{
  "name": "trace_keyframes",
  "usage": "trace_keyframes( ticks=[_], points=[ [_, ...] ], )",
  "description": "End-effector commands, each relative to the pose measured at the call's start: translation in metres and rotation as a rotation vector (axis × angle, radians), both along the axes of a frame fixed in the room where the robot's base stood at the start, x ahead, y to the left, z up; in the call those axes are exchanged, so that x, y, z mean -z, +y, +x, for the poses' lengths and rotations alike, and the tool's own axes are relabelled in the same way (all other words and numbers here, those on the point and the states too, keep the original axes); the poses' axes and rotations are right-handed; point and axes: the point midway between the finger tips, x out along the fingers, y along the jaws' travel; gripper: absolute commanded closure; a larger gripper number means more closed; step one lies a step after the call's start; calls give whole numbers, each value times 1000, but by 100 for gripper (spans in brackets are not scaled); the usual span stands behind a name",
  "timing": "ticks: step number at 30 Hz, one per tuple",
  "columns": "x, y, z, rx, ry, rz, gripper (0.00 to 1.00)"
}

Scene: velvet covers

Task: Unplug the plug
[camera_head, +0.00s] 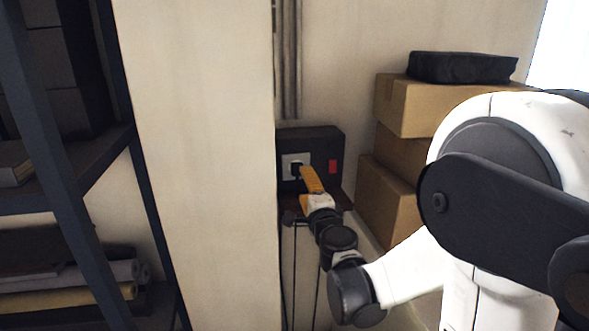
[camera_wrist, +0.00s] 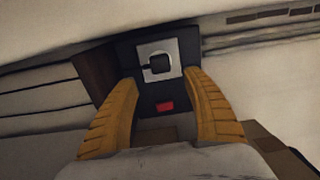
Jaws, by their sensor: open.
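A white socket plate (camera_head: 288,159) sits on a dark box on the wall, and a black plug (camera_head: 296,168) shows in it. In the wrist view the plug (camera_wrist: 158,65) is a small dark shape in the middle of the pale plate (camera_wrist: 144,51). My gripper (camera_head: 304,169) has orange fingers and reaches up to the socket. In the wrist view my gripper (camera_wrist: 161,76) is open, with one finger on each side of the plate's lower part and nothing seen held. I cannot tell whether a finger touches the plug.
The dark box (camera_head: 328,142) has a red switch (camera_head: 332,166) right of the plate. A pale pillar (camera_head: 205,150) stands close on the left, beside a metal shelf (camera_head: 60,200). Cardboard boxes (camera_head: 415,108) are stacked on the right, with a black case (camera_head: 462,67) on top.

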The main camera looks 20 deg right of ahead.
Motion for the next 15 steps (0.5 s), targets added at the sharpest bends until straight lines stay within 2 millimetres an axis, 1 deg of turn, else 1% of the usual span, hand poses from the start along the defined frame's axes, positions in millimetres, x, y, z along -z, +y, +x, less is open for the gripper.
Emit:
trace_keyframes(
  ticks=[4, 7, 15],
  points=[
    [0, -1, 4, -1, 0, 0, 42],
    [-1, -2, 13, -1, 1, -1, 42],
    [-1, -9, 51, 0, 2, -2, 42]
  ],
)
